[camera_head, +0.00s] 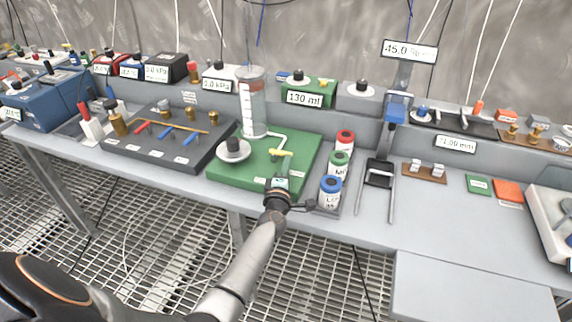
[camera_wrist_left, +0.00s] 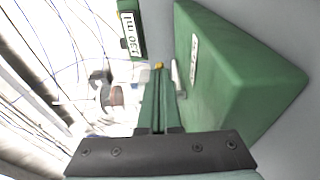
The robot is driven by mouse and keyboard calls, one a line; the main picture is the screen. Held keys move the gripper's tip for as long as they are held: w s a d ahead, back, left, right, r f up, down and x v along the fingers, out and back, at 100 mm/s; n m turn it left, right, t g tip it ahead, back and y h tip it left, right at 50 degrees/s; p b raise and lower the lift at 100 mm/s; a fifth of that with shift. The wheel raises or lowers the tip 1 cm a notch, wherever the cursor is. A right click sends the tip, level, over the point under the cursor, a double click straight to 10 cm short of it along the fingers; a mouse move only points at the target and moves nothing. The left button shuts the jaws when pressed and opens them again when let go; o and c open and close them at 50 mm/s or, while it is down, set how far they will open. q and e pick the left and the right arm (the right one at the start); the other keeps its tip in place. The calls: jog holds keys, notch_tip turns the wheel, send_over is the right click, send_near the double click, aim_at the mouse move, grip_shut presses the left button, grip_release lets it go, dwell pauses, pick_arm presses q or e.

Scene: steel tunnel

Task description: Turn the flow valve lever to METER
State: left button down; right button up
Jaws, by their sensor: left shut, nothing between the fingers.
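The green flow board (camera_head: 235,180) lies on the bench, with a clear graduated cylinder (camera_head: 252,105) at its back. A yellow lever (camera_head: 281,153), probably the flow valve lever, stands near its right side. My left gripper (camera_head: 279,182) is shut and empty at the board's front right, just in front of the lever. In the left wrist view its shut fingers (camera_wrist_left: 158,95) point toward a small yellow piece (camera_wrist_left: 159,65), with the green board (camera_wrist_left: 240,75) beside them. I cannot tell whether they touch the lever. Any METER marking is unreadable. My right gripper is out of view.
Red, green and blue-capped bottles (camera_head: 331,190) stand close to the right of my left gripper. A 130 ml display (camera_head: 305,98) is behind. A dark manifold board (camera_head: 165,150) lies left.

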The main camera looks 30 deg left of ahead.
pick_arm(q)
jog(key=shift+w+d+r, duration=0.2)
jog(key=shift+r, duration=0.05)
jog(key=shift+s, duration=0.1)
jog(key=shift+s+d+p, duration=0.2)
jog(key=shift+s+p, duration=0.05)
jog(key=shift+p, duration=0.1)
jog(key=v, duration=0.2)
jog(key=p+v, duration=0.1)
jog(key=v, duration=0.1)
jog(key=p+v, duration=0.1)
jog(key=v, duration=0.2)
jog(key=shift+s+a+f, duration=0.1)
jog(key=shift+a+f, duration=0.1)
jog(key=shift+a, duration=0.15)
jog(key=s+d+f+m+g+h, duration=0.2)
jog(key=s+d+f+m, duration=0.3)
jog(key=s+m, duration=0.3)
jog(key=s+d+f+m+g+h, duration=0.3)
jog(key=s+d+f+m+h, duration=0.1)
jog(key=s+m, duration=0.4)
jog(key=s+d+f+m+g+h, duration=0.2)
jog(key=s+d+f+m, duration=0.3)
jog(key=s+m, duration=0.3)
jog(key=shift+s+d+f+m+h, duration=0.35)
jog(key=shift+s+d+h, duration=0.25)
jog(key=shift+s, duration=0.6)
